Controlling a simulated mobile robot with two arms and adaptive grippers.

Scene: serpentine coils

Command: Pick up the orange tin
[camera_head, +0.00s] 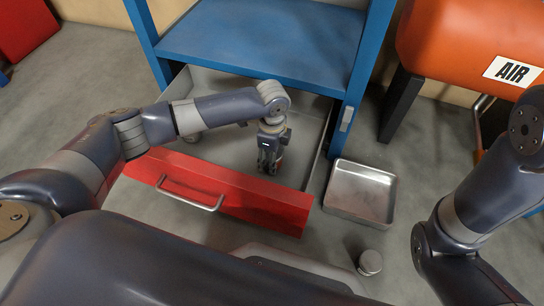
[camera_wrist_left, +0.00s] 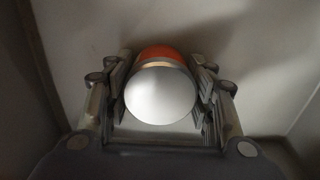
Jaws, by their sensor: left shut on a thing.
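The orange tin (camera_wrist_left: 160,53) shows in the left wrist view with its round silver end (camera_wrist_left: 160,95) facing the camera and an orange side behind it. My left gripper (camera_wrist_left: 160,92) has its fingers closed on both sides of the tin. In the head view my left gripper (camera_head: 268,165) points down inside the open red-fronted drawer (camera_head: 215,190), near its right end. The tin is almost wholly hidden behind the gripper there. My right arm shows at the right, but its gripper is out of frame.
The drawer belongs to a blue cabinet (camera_head: 260,45), whose shelf hangs over its back. A metal tray (camera_head: 360,190) lies on the floor right of the drawer. A small grey round thing (camera_head: 370,262) is nearer me. An orange air tank (camera_head: 450,45) stands at upper right.

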